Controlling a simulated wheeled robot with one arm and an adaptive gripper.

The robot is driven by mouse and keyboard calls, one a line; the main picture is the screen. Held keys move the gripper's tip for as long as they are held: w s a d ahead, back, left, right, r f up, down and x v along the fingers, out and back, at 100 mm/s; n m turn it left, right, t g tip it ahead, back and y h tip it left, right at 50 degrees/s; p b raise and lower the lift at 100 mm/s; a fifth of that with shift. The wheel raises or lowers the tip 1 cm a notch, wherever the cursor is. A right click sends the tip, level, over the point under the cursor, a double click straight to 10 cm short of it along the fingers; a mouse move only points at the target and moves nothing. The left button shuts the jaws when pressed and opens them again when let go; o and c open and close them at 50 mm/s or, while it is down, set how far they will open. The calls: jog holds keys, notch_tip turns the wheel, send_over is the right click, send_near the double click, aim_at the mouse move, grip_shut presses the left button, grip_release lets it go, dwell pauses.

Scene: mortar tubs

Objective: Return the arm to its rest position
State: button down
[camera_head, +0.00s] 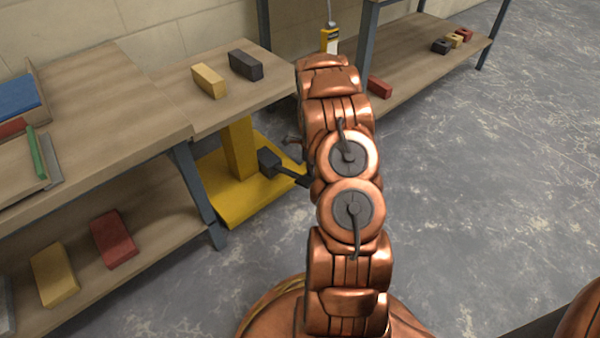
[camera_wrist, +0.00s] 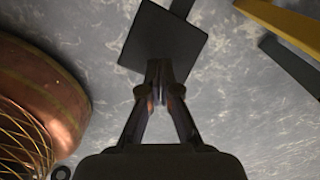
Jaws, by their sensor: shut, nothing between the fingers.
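My copper-coloured arm rises through the middle of the head view and hides most of its own end there. My gripper (camera_wrist: 160,72) shows in the wrist view with its two dark fingers together and nothing between them. It points at the grey floor, and its tips overlap the near edge of a dark square pedal (camera_wrist: 170,35). I cannot tell whether they touch it. In the head view the pedal (camera_head: 269,161) sits beside the yellow stand (camera_head: 240,150), left of my arm.
A workbench (camera_head: 100,105) with shelves stands at left, holding a yellow brick (camera_head: 209,81) and a dark brick (camera_head: 245,65). Another shelf (camera_head: 425,62) at the back right carries several small bricks. A yellow tool (camera_head: 329,40) is behind my arm. The floor (camera_head: 490,180) at right is clear.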

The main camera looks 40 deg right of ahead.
jog(key=s+a+r+n+p, duration=0.2)
jog(key=a+r+n+p, duration=0.4)
jog(key=r, duration=0.9)
jog(key=s+a+r+n+p, duration=0.25)
jog(key=a+r+p, duration=0.5)
jog(key=r, duration=0.65)
jog(key=s+a+r+n+p, duration=0.2)
jog(key=a+r+n+p, duration=0.5)
jog(key=r, duration=0.8)
jog(key=s+a+r+n+g+p, duration=0.1)
jog(key=s+a+r+n+p, duration=0.6)
jog(key=s+r, duration=0.4)
jog(key=s+a+r+n+p, duration=0.7)
jog(key=s+r+p, duration=0.5)
jog(key=r, duration=0.5)
jog(key=shift+s+a+n+g, duration=0.3)
jog(key=shift+a+n+g, duration=0.1)
jog(key=shift+a, duration=1)
